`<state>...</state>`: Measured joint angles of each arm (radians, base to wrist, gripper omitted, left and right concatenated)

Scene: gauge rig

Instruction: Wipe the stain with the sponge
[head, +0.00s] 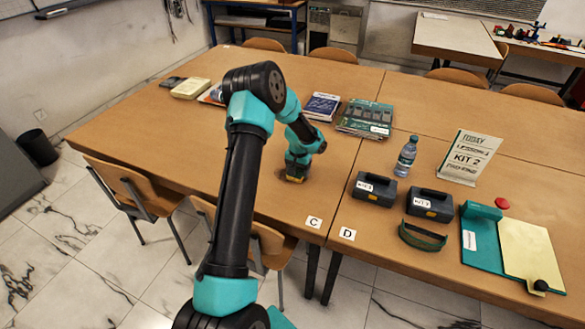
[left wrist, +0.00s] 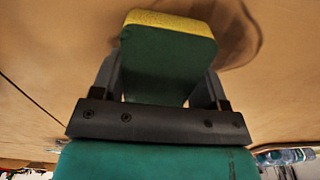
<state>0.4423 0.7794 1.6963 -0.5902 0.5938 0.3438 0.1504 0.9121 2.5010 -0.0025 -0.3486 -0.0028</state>
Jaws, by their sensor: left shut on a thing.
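The sponge is green with a yellow layer and sits between the two fingers of my left gripper in the left wrist view (left wrist: 170,62). In the head view my left gripper (head: 297,170) points down at the table, shut on the sponge (head: 294,179), which is low at the tabletop. The stain is a brown patch with a darker rim on the wood, showing beside and behind the sponge in the left wrist view (left wrist: 240,45). The sponge and fingers hide part of it. I cannot tell whether the sponge presses on the wood. My right gripper is not in view.
Books (head: 366,118) lie behind the gripper. Bare wood surrounds the sponge.

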